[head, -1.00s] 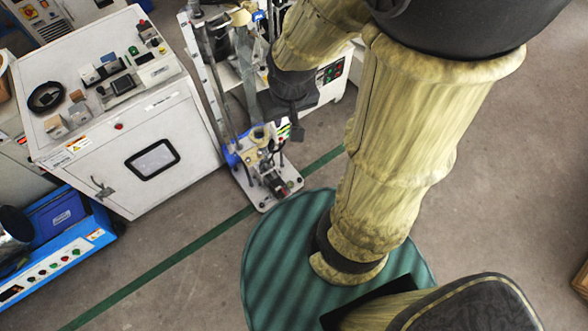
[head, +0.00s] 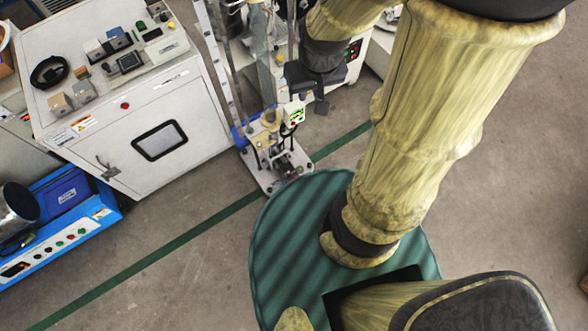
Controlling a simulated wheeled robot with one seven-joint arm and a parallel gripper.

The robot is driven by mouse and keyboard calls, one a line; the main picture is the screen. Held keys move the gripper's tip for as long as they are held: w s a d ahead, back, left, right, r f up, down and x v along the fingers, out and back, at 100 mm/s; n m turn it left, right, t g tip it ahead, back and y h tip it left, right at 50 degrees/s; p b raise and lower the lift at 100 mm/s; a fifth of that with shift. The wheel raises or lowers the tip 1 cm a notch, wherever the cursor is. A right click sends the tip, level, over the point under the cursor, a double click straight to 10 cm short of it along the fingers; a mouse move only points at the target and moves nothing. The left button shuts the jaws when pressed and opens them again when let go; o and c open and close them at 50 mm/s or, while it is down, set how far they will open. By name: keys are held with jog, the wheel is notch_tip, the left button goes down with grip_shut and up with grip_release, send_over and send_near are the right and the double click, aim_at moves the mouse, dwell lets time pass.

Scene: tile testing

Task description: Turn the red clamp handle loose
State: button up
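A tall test stand (head: 268,185) with a metal base plate and upright rails stands on the floor, left of my arm. A small dark clamp-like part (head: 287,168) sits low on its base. I cannot clearly make out a red handle on it; the part is small and dark. My gripper (head: 319,98) is a dark block with short fingers, above and to the right of the stand's lower part in the picture. Its fingers are too small and dark to show whether they are open or shut. Nothing is visibly held.
A white control cabinet (head: 190,92) with instruments on top stands left of the stand. A blue machine (head: 45,240) with buttons is at the lower left. A green floor line (head: 150,258) crosses bare floor. Open floor (head: 500,200) lies at the right.

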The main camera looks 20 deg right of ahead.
jog(key=w+f+n+b, duration=0.1)
jog(key=w+f+b, duration=0.2)
jog(key=f+b, duration=0.65)
jog(key=w+f+g+b, duration=0.1)
jog(key=w+f+b, duration=0.35)
jog(key=f, duration=0.85)
jog(key=w+f+n+b, duration=0.1)
jog(key=f+b, duration=0.9)
jog(key=f, duration=0.2)
jog(key=n+g+b, duration=0.1)
jog(key=g+b, duration=0.1)
jog(key=b, duration=2.2)
send_over(294, 177)
notch_tip(294, 177, down, 40)
jog(key=shift+w+r, duration=0.15)
notch_tip(294, 177, down, 10)
jog(key=b, duration=0.8)
jog(key=shift+b, duration=0.3)
jog(key=shift+d, duration=0.1)
grip_shut()
